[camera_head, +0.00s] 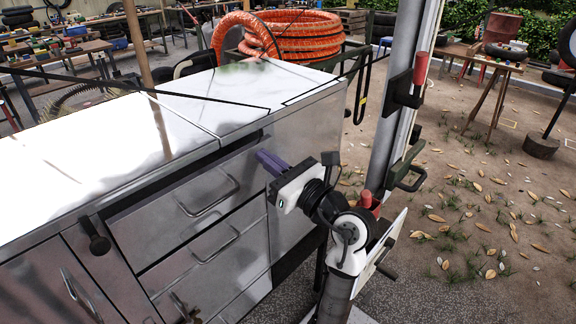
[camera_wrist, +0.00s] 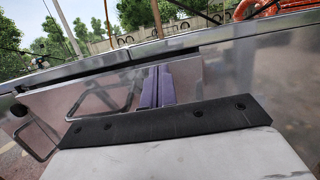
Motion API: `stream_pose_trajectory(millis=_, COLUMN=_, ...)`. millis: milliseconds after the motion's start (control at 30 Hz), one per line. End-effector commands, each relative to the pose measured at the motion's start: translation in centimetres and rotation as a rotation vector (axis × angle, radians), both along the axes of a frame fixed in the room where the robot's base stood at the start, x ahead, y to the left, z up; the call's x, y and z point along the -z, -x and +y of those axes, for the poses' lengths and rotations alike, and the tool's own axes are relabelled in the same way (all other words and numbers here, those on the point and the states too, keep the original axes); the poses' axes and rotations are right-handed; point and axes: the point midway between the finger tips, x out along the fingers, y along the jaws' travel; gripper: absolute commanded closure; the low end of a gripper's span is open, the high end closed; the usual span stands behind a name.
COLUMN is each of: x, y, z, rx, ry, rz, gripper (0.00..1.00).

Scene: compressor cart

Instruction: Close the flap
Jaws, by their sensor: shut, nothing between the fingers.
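The flap (camera_head: 190,195) seems to be the upper metal front panel with a bar handle (camera_head: 210,198) on the grey cart. A dark gap runs along its top edge, so it looks slightly ajar. The panel also shows in the wrist view (camera_wrist: 188,78), with its handle (camera_wrist: 108,97) left of the fingers and the gap above. My gripper (camera_head: 268,161) has purple fingers, shut and empty, at the panel's upper right end. The fingertips (camera_wrist: 157,72) point at the panel in the wrist view. I cannot tell whether they touch it.
The cart's shiny flat top (camera_head: 90,140) lies above the panel. Another drawer (camera_head: 205,255) with a handle is below, and a dark latch (camera_head: 95,236) is at left. An orange hose coil (camera_head: 290,38) is behind the cart. Open leaf-strewn ground (camera_head: 460,220) lies to the right.

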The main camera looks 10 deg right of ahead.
Motion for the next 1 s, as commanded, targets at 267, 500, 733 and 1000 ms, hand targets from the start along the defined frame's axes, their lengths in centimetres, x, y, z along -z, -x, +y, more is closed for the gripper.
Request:
stream_pose_trajectory(millis=267, x=-0.3, y=-1.3, z=0.9, rx=0.000, ry=0.000, rz=0.000, gripper=1.00)
stream_pose_trajectory(millis=500, x=-0.3, y=-1.3, z=0.9, rx=0.001, ry=0.000, rz=0.000, gripper=1.00)
stream_pose_trajectory(millis=733, x=-1.1, y=-2.7, z=1.9, rx=-0.001, ry=-0.001, rz=0.001, gripper=1.00)
stream_pose_trajectory(millis=1000, x=-1.0, y=-2.8, z=2.0, rx=0.001, ry=-0.002, rz=0.000, gripper=1.00)
